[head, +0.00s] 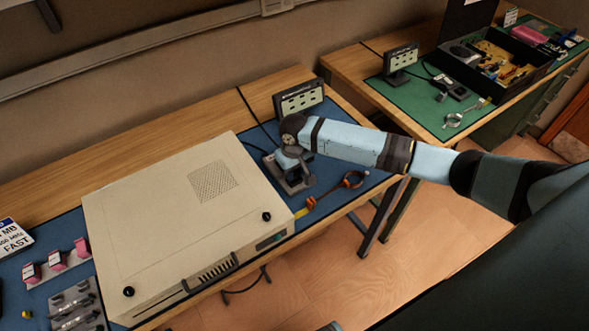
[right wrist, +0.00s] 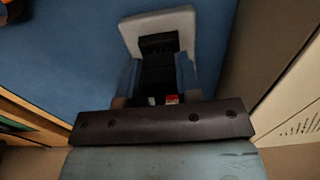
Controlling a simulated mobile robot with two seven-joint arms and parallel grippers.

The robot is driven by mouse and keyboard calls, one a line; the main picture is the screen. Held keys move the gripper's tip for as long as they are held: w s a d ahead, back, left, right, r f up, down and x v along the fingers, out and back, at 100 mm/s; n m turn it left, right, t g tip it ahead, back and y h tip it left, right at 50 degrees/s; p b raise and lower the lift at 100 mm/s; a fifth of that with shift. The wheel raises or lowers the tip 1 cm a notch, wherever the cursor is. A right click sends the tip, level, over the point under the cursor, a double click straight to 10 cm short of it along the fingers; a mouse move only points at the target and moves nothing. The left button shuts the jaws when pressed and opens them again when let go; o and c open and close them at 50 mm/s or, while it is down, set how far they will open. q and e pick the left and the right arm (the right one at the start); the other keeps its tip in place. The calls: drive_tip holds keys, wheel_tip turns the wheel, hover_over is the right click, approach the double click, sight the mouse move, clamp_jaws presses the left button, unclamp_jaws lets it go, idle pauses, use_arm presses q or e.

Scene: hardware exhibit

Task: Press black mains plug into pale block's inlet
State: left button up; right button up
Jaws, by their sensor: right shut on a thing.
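In the head view my gripper and wrist hide the plug and obscure the block. My left gripper is not in view.
The beige case (head: 150,225) stands close to the left of my gripper. A dark display stand (head: 299,97) is just behind it. A second bench (head: 345,62) stands beyond.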

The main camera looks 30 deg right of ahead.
drive_tip(key=shift+f, duration=0.75)
drive_tip(key=shift+f, duration=0.1)
idle(0.7)
drive_tip(key=o, duration=0.8)
drive_tip(key=shift+s, duration=0.1)
drive_tip(key=shift+f, duration=0.1)
